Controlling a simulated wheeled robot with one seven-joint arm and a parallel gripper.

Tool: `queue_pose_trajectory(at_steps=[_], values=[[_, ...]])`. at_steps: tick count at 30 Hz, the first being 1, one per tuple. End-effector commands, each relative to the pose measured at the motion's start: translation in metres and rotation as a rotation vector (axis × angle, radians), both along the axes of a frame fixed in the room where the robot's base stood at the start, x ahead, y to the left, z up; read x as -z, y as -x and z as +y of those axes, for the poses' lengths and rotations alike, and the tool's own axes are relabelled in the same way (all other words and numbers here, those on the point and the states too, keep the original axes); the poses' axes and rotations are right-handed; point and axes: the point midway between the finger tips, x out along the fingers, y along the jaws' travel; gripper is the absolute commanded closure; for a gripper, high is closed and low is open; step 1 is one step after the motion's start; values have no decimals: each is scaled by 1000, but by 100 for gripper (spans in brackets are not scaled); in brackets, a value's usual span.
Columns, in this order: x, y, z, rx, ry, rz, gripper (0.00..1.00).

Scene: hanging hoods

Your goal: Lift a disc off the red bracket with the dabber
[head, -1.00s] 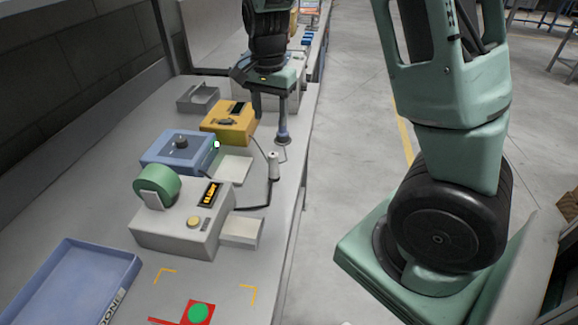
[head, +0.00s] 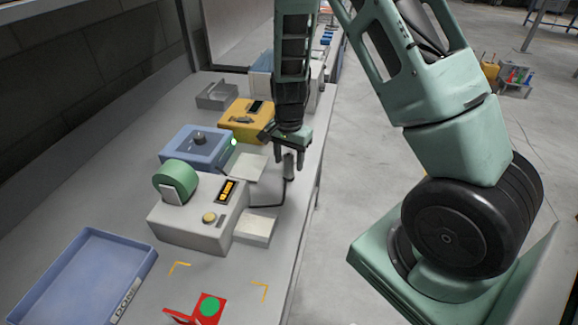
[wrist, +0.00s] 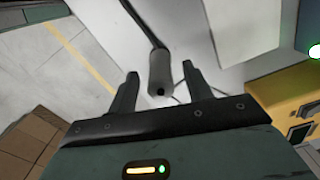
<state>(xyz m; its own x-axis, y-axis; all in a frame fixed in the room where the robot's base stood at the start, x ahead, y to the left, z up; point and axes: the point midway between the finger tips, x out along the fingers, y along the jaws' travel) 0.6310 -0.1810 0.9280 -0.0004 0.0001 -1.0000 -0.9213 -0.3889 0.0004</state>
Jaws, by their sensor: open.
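The red bracket (head: 183,318) is at the bottom of the head view, with a round green disc (head: 210,306) lying flat on it. My gripper (head: 290,153) is open above the bench, pointing down. In the wrist view the cylinder appears between my fingertips (wrist: 160,72), with a gap on both sides. I cannot tell how far below them it is.
A grey machine (head: 190,234) with a green roll, a blue box (head: 180,157) and a yellow box (head: 236,117) line the bench to the left of my gripper. A blue tray (head: 90,235) lies at front left. Yellow corner marks (head: 265,287) surround the bracket.

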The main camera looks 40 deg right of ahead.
Motion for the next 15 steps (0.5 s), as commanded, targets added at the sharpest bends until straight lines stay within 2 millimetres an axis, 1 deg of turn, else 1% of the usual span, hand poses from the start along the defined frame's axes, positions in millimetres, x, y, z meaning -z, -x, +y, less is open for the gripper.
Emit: queue_pose_trajectory(at_steps=[3,6,14,15], values=[[16,0,-1,0,0,4,50],[25,0,-1,0,0,2,50],[29,-1,-1,-1,0,-1,50],[29,-1,-1,-1,0,-1,53]])
